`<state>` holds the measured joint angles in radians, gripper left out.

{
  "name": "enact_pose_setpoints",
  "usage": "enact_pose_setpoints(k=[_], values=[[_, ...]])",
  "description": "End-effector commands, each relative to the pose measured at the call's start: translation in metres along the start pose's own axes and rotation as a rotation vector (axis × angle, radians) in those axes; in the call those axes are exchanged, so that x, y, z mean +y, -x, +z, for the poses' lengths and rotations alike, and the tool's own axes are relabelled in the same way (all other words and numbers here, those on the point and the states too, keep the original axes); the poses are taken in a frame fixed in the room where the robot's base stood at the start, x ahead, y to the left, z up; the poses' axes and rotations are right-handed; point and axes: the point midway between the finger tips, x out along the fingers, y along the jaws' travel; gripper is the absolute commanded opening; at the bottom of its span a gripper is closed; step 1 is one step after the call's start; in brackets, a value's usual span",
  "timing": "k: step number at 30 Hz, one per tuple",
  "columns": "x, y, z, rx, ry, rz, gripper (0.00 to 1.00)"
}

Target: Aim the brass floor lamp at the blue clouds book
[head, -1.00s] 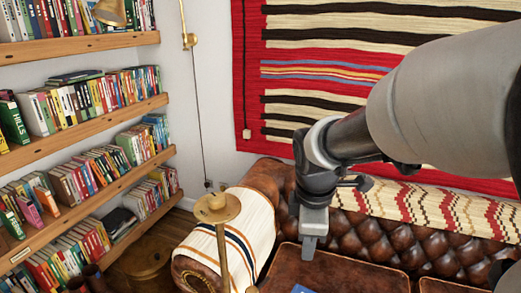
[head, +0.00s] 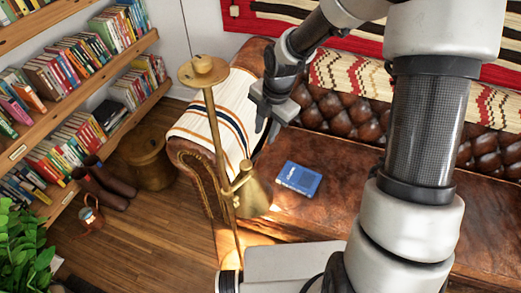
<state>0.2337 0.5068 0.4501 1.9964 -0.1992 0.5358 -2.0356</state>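The brass floor lamp (head: 211,110) stands in front of the sofa's left arm, with a round cap on top of its pole. Its conical brass shade (head: 253,196) hangs low on the right side of the pole, mouth downward. A warm bright patch lies on the leather just below the shade. The blue book (head: 298,178) lies flat on the seat, right of the shade and apart from it; its cover details are too small to read. My gripper (head: 267,128) is above the seat's left end, behind and above the shade. Its fingers point down, apart and empty, not touching the lamp.
The brown leather sofa (head: 370,208) has a striped blanket (head: 222,122) over its left arm. My arm covers part of the sofa.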

Motion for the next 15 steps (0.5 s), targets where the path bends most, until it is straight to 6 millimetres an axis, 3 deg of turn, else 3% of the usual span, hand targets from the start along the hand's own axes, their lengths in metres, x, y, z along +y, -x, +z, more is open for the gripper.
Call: enact_pose_setpoints(k=[6, 15], values=[[-0.001, -0.051, -0.001, 0.002, 0.002, -0.003, 0.29], [0.000, -0.096, 0.000, 0.000, 0.000, 0.000, 0.29]])
